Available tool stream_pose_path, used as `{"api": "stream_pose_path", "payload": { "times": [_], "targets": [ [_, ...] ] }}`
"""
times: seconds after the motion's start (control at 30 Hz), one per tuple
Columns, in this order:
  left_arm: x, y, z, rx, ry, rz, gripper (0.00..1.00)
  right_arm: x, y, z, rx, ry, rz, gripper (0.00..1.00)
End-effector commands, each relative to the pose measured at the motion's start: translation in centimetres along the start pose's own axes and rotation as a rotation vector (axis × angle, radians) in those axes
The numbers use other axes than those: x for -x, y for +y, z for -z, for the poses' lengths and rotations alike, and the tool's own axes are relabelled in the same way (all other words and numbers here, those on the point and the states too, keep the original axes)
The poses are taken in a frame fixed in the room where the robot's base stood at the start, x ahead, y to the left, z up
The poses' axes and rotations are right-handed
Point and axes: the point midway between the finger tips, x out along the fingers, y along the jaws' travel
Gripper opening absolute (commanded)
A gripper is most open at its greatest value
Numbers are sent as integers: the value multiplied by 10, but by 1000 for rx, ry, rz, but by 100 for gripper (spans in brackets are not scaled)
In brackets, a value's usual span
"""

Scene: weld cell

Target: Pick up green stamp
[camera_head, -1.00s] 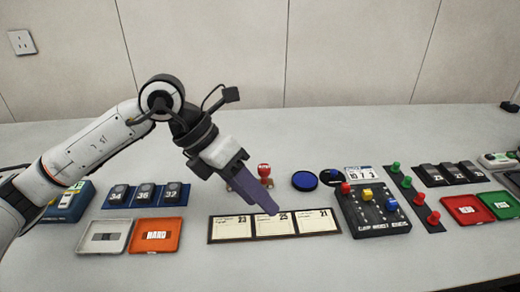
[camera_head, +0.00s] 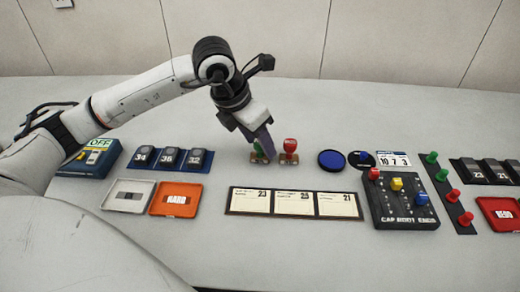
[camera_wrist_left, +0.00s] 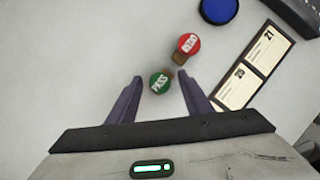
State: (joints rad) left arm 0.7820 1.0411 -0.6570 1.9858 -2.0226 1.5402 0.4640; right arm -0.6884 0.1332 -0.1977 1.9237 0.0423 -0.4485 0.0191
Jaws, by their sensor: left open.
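The green stamp (camera_wrist_left: 159,83) has a round green top with white lettering and sits between the open fingers of my left gripper (camera_wrist_left: 160,95) in the left wrist view. In the head view the green stamp (camera_head: 257,152) is mostly hidden behind the fingers of my left gripper (camera_head: 262,150), which point down at it. The fingers stand apart from the stamp on both sides in the wrist view. A red stamp (camera_head: 290,147) stands upright just right of it, and it also shows in the left wrist view (camera_wrist_left: 188,44). My right gripper is not in view.
A blue ink pad (camera_head: 331,161) lies right of the stamps. A framed row of cards (camera_head: 296,215) lies in front. A black box with coloured knobs (camera_head: 400,205) stands at the right. An orange tray (camera_head: 175,211) and several numbered blocks (camera_head: 171,159) lie at the left.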

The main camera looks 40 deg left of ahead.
Motion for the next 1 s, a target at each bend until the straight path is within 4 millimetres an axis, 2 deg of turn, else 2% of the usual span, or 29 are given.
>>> {"api": "stream_pose_path", "payload": {
  "times": [0.1, 0.33, 0.37, 0.6, 0.87, 1.0],
  "targets": [
    [-10, 0, 0, 0, 0, 0, 46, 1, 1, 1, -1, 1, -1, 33],
    [-12, 0, 0, 0, -1, 0, 46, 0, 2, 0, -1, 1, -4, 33],
    [-12, 0, 0, 0, -1, 0, 42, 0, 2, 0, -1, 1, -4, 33],
    [-12, 0, 0, 0, -1, 0, 2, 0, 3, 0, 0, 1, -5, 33],
    [-10, 0, -1, 0, -2, 0, 2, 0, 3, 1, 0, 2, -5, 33],
    [5, 0, -8, 0, -7, 0, 2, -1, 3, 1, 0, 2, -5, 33]
  ]
}}
